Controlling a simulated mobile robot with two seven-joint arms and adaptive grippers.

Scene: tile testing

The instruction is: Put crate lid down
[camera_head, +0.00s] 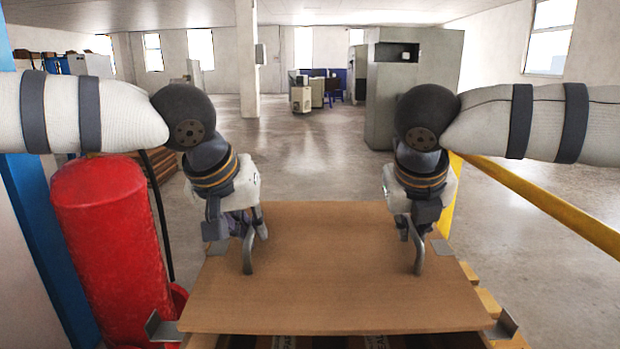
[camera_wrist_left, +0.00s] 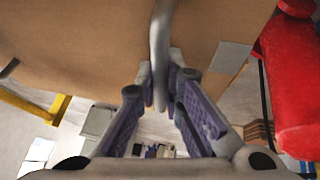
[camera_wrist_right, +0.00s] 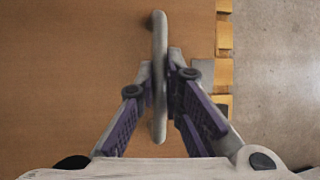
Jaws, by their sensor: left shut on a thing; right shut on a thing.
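The crate lid (camera_head: 330,270) is a flat brown board with a grey bar handle near each side. It lies roughly level in front of me in the head view, above a wooden crate or pallet. My left gripper (camera_head: 250,232) is shut on the left handle (camera_wrist_left: 160,50), which stands between its fingers in the left wrist view. My right gripper (camera_head: 412,232) is shut on the right handle (camera_wrist_right: 160,75). The lid also fills much of the right wrist view (camera_wrist_right: 70,80). Whether the lid touches what is below cannot be told.
A red fire extinguisher (camera_head: 112,245) stands close at the left, beside a blue post (camera_head: 45,230). A yellow rail (camera_head: 550,205) runs along the right. Metal corner brackets (camera_head: 163,327) show at the lid's near corners. Open floor lies beyond the lid.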

